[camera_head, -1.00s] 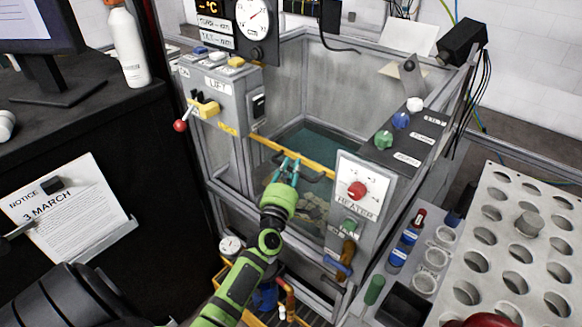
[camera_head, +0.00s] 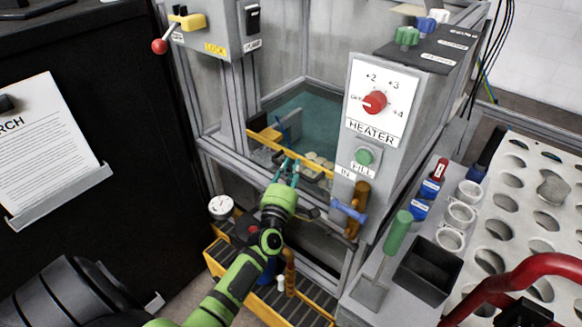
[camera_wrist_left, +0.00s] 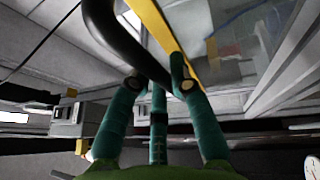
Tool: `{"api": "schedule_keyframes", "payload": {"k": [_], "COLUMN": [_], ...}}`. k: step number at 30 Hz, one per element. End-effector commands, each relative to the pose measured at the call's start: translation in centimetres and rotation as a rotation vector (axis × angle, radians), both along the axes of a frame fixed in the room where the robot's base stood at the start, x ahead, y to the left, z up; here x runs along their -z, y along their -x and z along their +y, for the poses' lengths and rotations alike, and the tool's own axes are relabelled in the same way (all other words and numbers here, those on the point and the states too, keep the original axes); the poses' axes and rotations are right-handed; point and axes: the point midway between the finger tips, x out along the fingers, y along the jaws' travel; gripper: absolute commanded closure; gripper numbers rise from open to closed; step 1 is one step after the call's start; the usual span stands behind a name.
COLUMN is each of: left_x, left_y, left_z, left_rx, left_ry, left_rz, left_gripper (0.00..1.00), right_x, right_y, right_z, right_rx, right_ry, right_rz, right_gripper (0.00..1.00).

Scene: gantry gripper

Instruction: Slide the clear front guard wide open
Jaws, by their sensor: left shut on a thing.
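The clear front guard, seen by its yellow top edge (camera_head: 264,136), sits low in the front opening of the tank frame, below the heater dial and about level with the FILL button. My left gripper (camera_head: 289,167) is at this edge, in front of the guard. In the left wrist view its teal fingers (camera_wrist_left: 158,80) are shut around the guard's black curved handle (camera_wrist_left: 108,28). The yellow edge (camera_wrist_left: 158,30) runs just beside the handle there. The fingers hide part of the handle. My right gripper is not in view.
The heater box (camera_head: 374,98) stands right of the opening and the lock box (camera_head: 226,32) left of it. Bluish water (camera_head: 318,115) lies behind the guard. A yellow-edged step (camera_head: 262,300) is below. A perforated rack (camera_head: 540,200) is at right.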

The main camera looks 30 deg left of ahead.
Motion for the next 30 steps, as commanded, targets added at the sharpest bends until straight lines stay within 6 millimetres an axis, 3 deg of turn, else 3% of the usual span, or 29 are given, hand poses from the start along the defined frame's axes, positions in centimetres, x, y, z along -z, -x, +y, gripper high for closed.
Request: {"api": "schedule_keyframes", "payload": {"k": [1, 3, 15, 30], "left_x": [1.9, 3.0, 6.7, 7.1], "left_y": [0.0, 0.0, 0.0, 0.0], "left_z": [-0.1, -0.1, -0.1, -0.1], "left_rx": [0.003, 0.003, 0.003, 0.003], "left_ry": [0.004, 0.005, 0.004, 0.005], "left_rz": [0.005, 0.003, 0.003, 0.003], "left_gripper": [1.0, 1.0, 1.0, 1.0], "right_x": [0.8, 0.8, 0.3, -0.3], "right_y": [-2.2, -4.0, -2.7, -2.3], "right_z": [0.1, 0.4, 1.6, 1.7], "right_rx": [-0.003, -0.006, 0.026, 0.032], "right_ry": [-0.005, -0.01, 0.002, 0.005], "right_rz": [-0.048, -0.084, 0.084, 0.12], "right_gripper": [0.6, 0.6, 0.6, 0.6]}}
